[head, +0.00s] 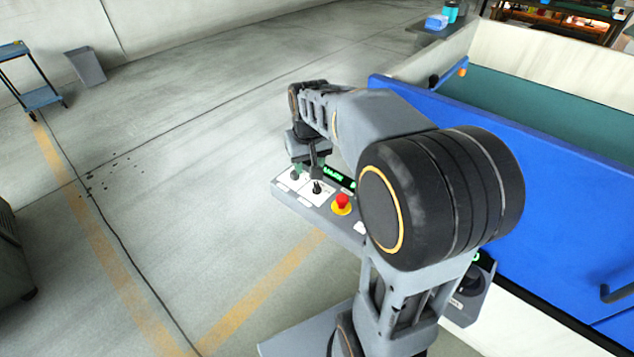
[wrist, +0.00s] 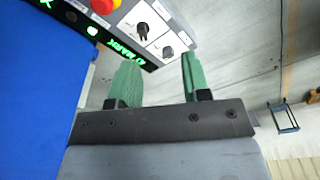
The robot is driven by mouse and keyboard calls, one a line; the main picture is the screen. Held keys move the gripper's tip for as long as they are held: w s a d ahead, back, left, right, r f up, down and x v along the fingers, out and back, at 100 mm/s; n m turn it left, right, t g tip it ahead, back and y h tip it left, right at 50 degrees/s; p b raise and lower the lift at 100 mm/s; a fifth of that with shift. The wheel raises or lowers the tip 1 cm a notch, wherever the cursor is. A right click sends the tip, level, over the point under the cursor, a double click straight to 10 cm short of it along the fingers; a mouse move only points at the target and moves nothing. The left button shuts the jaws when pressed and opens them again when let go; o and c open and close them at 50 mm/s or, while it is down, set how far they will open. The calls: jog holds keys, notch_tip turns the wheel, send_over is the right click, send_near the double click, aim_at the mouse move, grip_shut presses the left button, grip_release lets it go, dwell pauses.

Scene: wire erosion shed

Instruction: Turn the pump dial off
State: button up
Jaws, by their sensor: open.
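A grey control panel (head: 290,197) carries dials on white plates. One black dial (head: 317,187) stands beside the red button; in the wrist view it shows as a dark knob (wrist: 142,31). A second, smaller-looking dial (wrist: 168,52) lies toward the panel's end, seen between my fingers. I cannot read which dial is the pump's. My gripper (head: 296,168) is over the end of the panel, near the second dial. In the wrist view my gripper (wrist: 160,62) has its green fingers apart with nothing held. Contact with a dial cannot be told.
A red emergency button (head: 342,202) on a yellow base and a green-lit display (head: 338,177) sit close to the dials. A blue machine wall (head: 540,190) rises to the right. Open concrete floor lies left, with a blue cart (head: 42,98) and a grey bin (head: 86,67) far off.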

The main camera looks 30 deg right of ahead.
jog(key=m+g, duration=0.1)
send_near(317, 185)
jog(key=f, duration=0.9)
jog(key=shift+w+d+f, duration=0.1)
jog(key=shift+w+f, duration=0.15)
jog(key=shift+f, duration=0.15)
grip_shut()
